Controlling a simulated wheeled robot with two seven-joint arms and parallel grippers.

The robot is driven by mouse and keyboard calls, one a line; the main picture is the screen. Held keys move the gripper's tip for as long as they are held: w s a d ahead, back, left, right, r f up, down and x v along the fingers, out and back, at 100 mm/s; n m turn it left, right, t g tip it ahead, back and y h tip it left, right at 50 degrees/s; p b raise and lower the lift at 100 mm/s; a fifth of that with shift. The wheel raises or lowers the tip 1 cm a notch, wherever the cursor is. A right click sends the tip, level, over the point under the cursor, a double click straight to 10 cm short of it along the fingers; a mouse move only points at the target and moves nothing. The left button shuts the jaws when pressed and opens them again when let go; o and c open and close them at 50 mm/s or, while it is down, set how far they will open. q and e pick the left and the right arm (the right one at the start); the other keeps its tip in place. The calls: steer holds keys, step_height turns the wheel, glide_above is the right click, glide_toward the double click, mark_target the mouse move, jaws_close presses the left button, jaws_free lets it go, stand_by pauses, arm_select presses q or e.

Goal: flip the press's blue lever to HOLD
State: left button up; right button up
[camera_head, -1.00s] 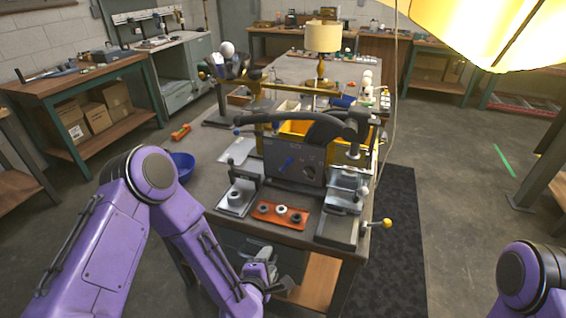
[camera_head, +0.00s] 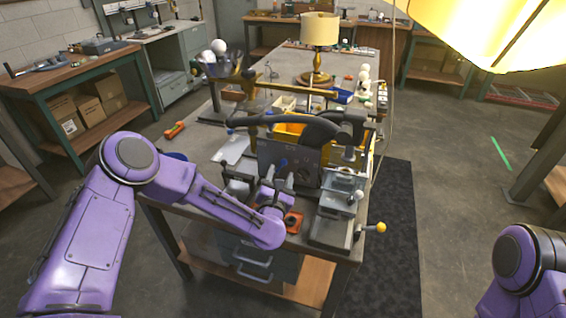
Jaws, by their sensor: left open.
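The press (camera_head: 305,168) stands on the near end of the workbench, with a dark front panel and a black arm across its top. Its blue lever (camera_head: 283,162) shows as a small blue piece on the panel's left part; which marking it points to is too small to read. My left gripper (camera_head: 280,180) is open in front of the panel, just below the lever. I cannot tell whether a finger touches the lever. My right gripper is out of view; only my right arm shows at lower right.
A clear-topped fixture (camera_head: 340,195) and a yellow-knobbed handle (camera_head: 381,228) stand right of the press. A lamp with a cream shade (camera_head: 320,30) stands farther back. A large yellow shade (camera_head: 500,25) hangs at upper right.

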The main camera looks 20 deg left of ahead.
mark_target(283, 165)
arm_select(q)
steer(key=w, duration=0.3)
steer(key=w+p, duration=0.1)
steer(key=w, duration=0.1)
steer(key=shift+w+a+f, duration=0.1)
steer(key=shift+a+f, duration=0.2)
steer(key=shift+r, duration=0.1)
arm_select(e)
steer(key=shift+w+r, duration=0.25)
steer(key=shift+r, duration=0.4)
